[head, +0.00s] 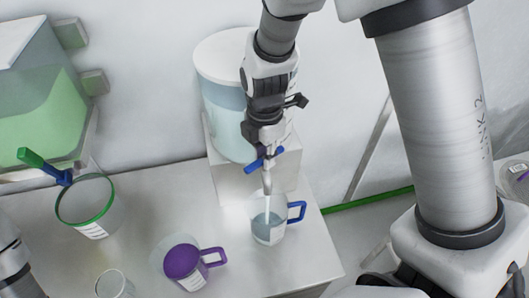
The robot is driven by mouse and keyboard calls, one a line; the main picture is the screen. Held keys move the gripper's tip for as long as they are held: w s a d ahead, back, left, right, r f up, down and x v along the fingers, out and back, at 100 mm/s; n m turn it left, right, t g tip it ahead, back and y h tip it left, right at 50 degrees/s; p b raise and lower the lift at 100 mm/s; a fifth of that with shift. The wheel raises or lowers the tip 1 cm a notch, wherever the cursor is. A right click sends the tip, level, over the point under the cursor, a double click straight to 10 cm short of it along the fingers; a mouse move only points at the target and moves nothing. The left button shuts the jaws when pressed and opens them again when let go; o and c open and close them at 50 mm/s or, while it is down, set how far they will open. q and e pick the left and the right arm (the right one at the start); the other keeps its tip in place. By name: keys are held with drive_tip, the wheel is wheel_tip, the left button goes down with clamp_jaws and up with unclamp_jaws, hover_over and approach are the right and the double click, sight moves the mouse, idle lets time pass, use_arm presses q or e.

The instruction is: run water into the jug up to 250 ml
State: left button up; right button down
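The clear jug (268,232) with a blue handle stands upright on the bench under the spout of the water tank (228,105). A pale stream (267,207) runs from the spout into it. Bluish water shows in the jug's lower part, but its scale marks cannot be read. The tank's blue tap lever (266,159) is turned aslant. My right gripper (264,141) points down from above at the lever, close to or touching it. Its fingertips overlap the tap, so its opening cannot be made out. My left gripper is out of view.
A purple-handled jug with a purple lid or content (182,262) stands front left of the blue-handled jug.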

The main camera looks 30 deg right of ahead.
drive_tip(key=shift+r+m+p, duration=0.1)
drive_tip(key=shift+m+p, duration=0.4)
drive_tip(key=shift+m, duration=2.1)
drive_tip(key=c, duration=1)
unclamp_jaws()
drive_tip(key=shift+c, duration=0.2)
wheel_tip(320, 180, up, 12)
